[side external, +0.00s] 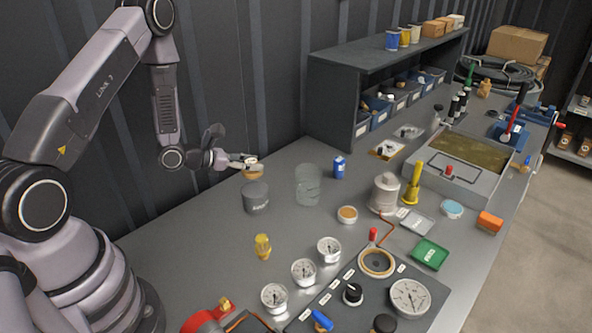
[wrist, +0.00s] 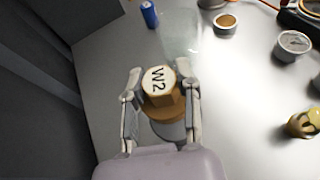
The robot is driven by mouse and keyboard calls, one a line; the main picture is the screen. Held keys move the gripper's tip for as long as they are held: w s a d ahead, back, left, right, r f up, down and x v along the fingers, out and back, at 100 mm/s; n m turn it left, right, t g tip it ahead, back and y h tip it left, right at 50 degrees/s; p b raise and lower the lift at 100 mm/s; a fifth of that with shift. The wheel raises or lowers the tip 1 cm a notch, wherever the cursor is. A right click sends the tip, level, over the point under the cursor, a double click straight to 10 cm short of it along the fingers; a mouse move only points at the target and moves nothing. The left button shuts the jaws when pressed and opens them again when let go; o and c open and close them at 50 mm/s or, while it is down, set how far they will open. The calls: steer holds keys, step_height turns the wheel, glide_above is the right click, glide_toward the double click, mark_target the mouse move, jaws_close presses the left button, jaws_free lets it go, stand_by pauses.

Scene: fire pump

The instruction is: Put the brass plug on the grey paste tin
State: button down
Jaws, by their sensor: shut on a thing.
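My gripper (side external: 246,162) is shut on the brass plug (side external: 254,174), high on the left side of the bench. In the wrist view the plug (wrist: 162,98) sits between both fingers, its white top marked W2 facing the camera. The grey paste tin (side external: 256,198) stands upright on the bench directly below the plug, with dark lettering on its side. In the wrist view only part of the tin (wrist: 170,131) shows below the plug; the rest is hidden. The plug appears just above the tin's top; I cannot tell if they touch.
A clear glass beaker (side external: 308,186) stands close right of the tin, with a blue can (side external: 339,167) beyond it. A yellow brass fitting (side external: 263,246) and several gauges (side external: 303,271) are nearer the front. A dark shelf unit (side external: 335,105) stands behind. Bench left of the tin is clear.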

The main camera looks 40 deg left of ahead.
mark_target(255, 189)
steer(key=shift+w+f, duration=0.1)
steer(key=shift+f, duration=2.35)
steer(key=shift+f, duration=0.15)
steer(key=c, duration=0.8)
jaws_free()
